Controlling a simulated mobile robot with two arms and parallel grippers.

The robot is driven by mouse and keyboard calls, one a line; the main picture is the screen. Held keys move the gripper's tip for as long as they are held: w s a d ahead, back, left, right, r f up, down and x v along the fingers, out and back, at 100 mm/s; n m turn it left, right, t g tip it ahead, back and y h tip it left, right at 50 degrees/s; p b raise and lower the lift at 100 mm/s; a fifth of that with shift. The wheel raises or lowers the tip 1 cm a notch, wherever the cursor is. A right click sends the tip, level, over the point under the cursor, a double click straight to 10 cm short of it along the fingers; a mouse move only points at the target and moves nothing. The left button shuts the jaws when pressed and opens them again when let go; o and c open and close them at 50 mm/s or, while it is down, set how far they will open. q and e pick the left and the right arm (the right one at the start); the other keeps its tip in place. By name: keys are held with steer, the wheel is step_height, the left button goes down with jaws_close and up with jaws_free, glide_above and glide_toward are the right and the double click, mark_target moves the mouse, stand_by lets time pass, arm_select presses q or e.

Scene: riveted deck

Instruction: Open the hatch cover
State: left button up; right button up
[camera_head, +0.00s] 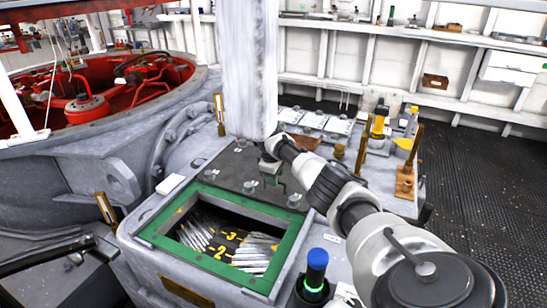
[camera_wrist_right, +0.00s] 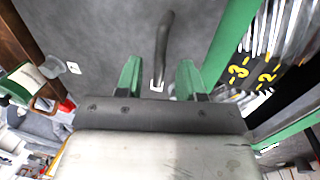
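The hatch is a rectangular opening with a green frame (camera_head: 158,236), partly uncovered in the head view. Inside are shiny metal strips and yellow numbers 3 and 2. The dark grey hatch cover (camera_head: 228,172) lies flat behind the opening. My right gripper (camera_head: 271,180) is over the cover, its arm coming in from the right. In the right wrist view, the two green fingers (camera_wrist_right: 160,82) are apart with nothing between them that I can tell is held. A dark curved handle (camera_wrist_right: 165,42) stands on the cover just beyond the fingertips, between their lines. My left gripper is not seen.
A blue-topped cylinder with a green glowing ring (camera_head: 316,268) stands right of the opening, near my right arm. A thick white column (camera_head: 248,65) rises behind the cover. Brass fittings (camera_head: 405,180) stand at right. A large round housing with red parts (camera_head: 90,105) fills the left.

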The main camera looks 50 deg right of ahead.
step_height(320, 180, up, 10)
steer(key=a, duration=0.1)
steer(key=shift+s+a+f+p, duration=0.25)
steer(key=shift+s+a+p, duration=0.1)
steer(key=shift+a+p, duration=0.1)
steer(key=shift+f, duration=0.1)
